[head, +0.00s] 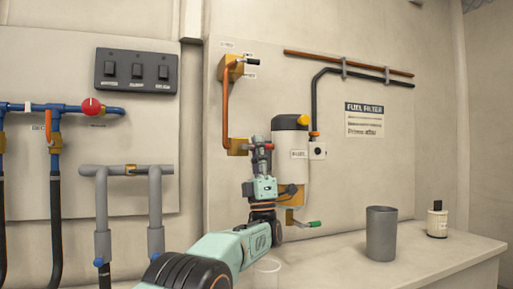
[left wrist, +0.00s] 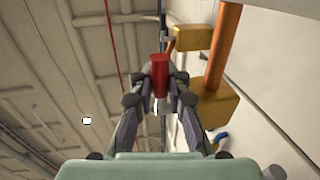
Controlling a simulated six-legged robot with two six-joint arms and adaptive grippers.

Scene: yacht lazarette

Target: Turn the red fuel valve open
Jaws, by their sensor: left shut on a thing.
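My left gripper (head: 262,147) is at the lower brass-coloured block (head: 237,146) on the wall panel, in front of the filter. In the left wrist view my left gripper (left wrist: 160,85) is shut on a red handle (left wrist: 160,72), a short cylinder upright between the fingertips. A small red part of the handle also shows in the head view, mostly hidden by the fingers. An orange pipe (head: 226,105) joins this block to an upper block (head: 232,68) with a black-tipped lever (head: 246,62). The handle's joint to its valve is hidden. My right gripper is out of view.
The filter (head: 290,185) stands close behind my left gripper, with a green-handled drain (head: 313,224) below. A grey cup (head: 381,234) and small bottle (head: 437,220) stand on the bench (head: 420,262). A separate red knob (head: 91,106) is on the blue pipe at left.

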